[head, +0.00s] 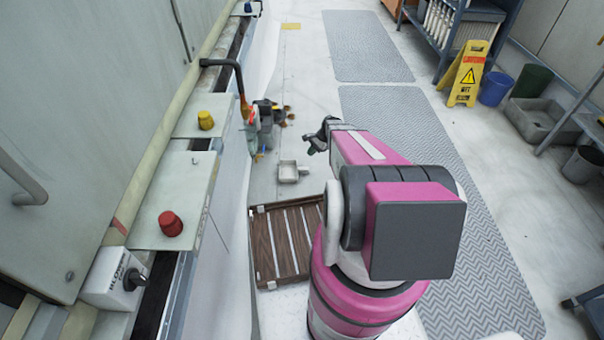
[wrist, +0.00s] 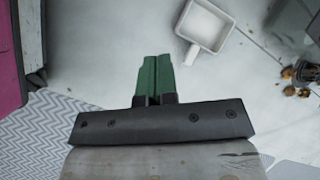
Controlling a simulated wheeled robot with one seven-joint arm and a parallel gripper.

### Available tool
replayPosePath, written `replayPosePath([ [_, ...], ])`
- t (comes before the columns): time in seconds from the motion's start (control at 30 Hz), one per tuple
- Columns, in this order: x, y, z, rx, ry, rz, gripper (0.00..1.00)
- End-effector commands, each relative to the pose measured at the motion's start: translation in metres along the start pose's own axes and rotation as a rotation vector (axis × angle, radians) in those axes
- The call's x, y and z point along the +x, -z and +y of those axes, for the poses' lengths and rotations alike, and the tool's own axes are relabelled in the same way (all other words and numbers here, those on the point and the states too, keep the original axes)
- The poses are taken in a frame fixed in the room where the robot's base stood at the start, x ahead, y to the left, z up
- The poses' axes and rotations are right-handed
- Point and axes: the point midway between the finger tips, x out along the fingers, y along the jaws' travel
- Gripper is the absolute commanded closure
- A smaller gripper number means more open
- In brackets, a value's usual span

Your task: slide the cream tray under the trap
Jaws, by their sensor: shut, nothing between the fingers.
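The cream tray (head: 289,172), small and square with a short handle, lies on the floor. In the wrist view the tray (wrist: 207,27) is at the top, with its handle pointing down and left. What looks like the trap (head: 262,117), a grey-green fitting with red and yellow parts, is at the end of a dark bent pipe, beyond the tray. My gripper (head: 319,137) is above the floor, right of and beyond the tray. In the wrist view its green fingers (wrist: 155,78) are together and empty, apart from the tray.
Brown-orange bits (head: 286,113) lie on the floor beside the trap. A slatted wooden crate or rack (head: 258,240) is nearer me. A grey wall unit with a red knob (head: 170,224) lines the left. A yellow wet-floor sign (head: 466,75) stands at right. Patterned mats (head: 400,110) cover the aisle.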

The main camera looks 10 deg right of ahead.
Motion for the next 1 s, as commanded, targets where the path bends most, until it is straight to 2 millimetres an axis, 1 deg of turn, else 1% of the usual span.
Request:
replayPosePath([
  [0.03, 0.027, 0.045, -0.007, 0.108, 0.034, -0.034, 1.00],
  [0.07, 0.038, 0.062, -0.008, 0.171, 0.055, -0.055, 1.00],
  [0.1, 0.053, 0.084, -0.007, 0.253, 0.081, -0.083, 1.00],
  [0.2, 0.083, 0.130, -0.003, 0.432, 0.136, -0.144, 1.00],
  [0.3, 0.104, 0.161, 0.003, 0.561, 0.175, -0.191, 1.00],
  [0.33, 0.109, 0.167, 0.004, 0.588, 0.182, -0.201, 1.00],
  [0.4, 0.116, 0.177, 0.007, 0.634, 0.195, -0.219, 1.00],
  [0.47, 0.120, 0.180, 0.008, 0.656, 0.201, -0.228, 1.00],
  [0.57, 0.126, 0.180, 0.008, 0.666, 0.204, -0.232, 1.00],
  [0.67, 0.136, 0.178, 0.004, 0.664, 0.202, -0.232, 1.00],
  [1.0, 0.196, 0.169, -0.012, 0.661, 0.201, -0.230, 1.00],
])
